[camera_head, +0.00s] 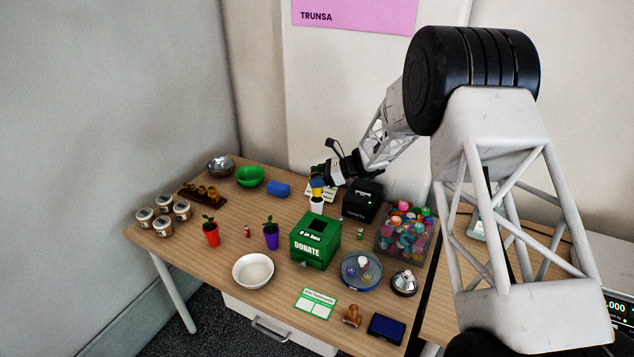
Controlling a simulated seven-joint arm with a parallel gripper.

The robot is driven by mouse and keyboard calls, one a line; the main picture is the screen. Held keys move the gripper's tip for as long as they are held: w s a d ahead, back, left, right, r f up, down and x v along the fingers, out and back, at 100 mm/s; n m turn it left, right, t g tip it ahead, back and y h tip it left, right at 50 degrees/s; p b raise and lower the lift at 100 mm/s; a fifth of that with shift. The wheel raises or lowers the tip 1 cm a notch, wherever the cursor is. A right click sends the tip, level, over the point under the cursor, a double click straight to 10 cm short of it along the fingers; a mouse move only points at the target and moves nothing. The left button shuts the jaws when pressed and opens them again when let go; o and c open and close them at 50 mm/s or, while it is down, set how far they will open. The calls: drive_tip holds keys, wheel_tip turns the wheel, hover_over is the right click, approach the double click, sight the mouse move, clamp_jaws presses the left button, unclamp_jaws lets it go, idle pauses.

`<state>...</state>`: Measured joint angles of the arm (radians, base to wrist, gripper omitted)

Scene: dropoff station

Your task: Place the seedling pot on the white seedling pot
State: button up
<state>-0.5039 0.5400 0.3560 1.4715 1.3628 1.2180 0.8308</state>
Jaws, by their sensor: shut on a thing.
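The white seedling pot (317,206) stands on the table behind the green donation box. My gripper (318,183) is directly above it, shut on a seedling pot (317,193) that shows as a small yellow patch with green leaves above. Blue at the fingers covers part of the held pot. The held pot looks upright and sits over the white pot's top; I cannot tell whether they touch. Any plant in the white pot is hidden.
The green donation box (315,241) stands in front. A black printer-like box (362,201) is close on the right. A purple potted seedling (271,236) and a red one (211,234) stand left.

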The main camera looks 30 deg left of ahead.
drive_tip(key=shift+f, duration=0.9)
drive_tip(key=o, duration=0.9)
drive_tip(key=shift+f, duration=0.15)
drive_tip(key=shift+o, duration=0.2)
drive_tip(key=shift+r, duration=0.2)
drive_tip(key=v, duration=1.2)
drive_tip(key=shift+w, duration=0.1)
drive_tip(key=shift+r, duration=0.1)
